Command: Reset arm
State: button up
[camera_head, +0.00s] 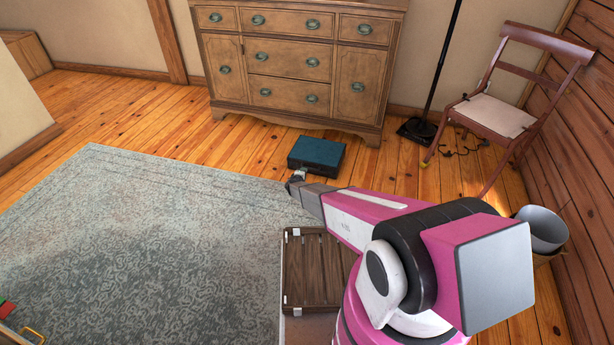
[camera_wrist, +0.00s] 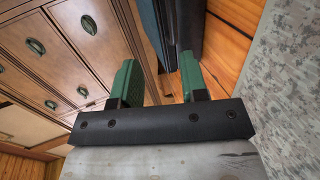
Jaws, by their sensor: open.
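My gripper (camera_head: 295,180) is at the end of my arm, which reaches forward from the lower right in the head view. Its tip appears close to the near left corner of a dark teal box (camera_head: 316,153) on the wood floor. In the wrist view my gripper (camera_wrist: 158,77) has two green fingers spread apart, with nothing held between them. The dark box (camera_wrist: 188,30) shows beyond the fingers, nearer the right one. I cannot tell whether a finger touches it.
A wooden dresser (camera_head: 290,58) stands behind the box; it fills the left of the wrist view (camera_wrist: 75,45). A grey patterned rug (camera_head: 160,235) covers the left floor. A slatted wooden piece (camera_head: 315,270) lies beside my arm. A chair (camera_head: 496,116) and bucket (camera_head: 543,230) stand right.

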jog(key=shift+s+a+r, duration=0.1)
jog(key=shift+s, duration=0.1)
dwell(0.3)
jog(key=s+d+r+m+g+h, duration=0.1)
jog(key=s+d+r+m+g, duration=0.2)
jog(key=s+d+r, duration=0.4)
jog(key=s+d+r+m+g+h, duration=0.25)
jog(key=s+d+r, duration=0.2)
jog(key=r, duration=0.45)
jog(key=s+d+r+m+g, duration=0.2)
jog(key=s+d+r+m, duration=0.3)
jog(key=r, duration=0.4)
jog(key=s+r+m+g+y, duration=0.1)
jog(key=s+r+g+y, duration=0.2)
jog(key=s+r, duration=0.6)
jog(key=s+r+m+g+y, duration=0.2)
jog(key=s+r+y, duration=0.3)
jog(key=s, duration=1.2)
notch_tip(320, 180, up, 4)
jog(key=shift+s+d+f+g, duration=0.1)
jog(key=shift+s+d+g, duration=0.1)
jog(key=shift+g, duration=0.25)
jog(key=shift+m, duration=0.25)
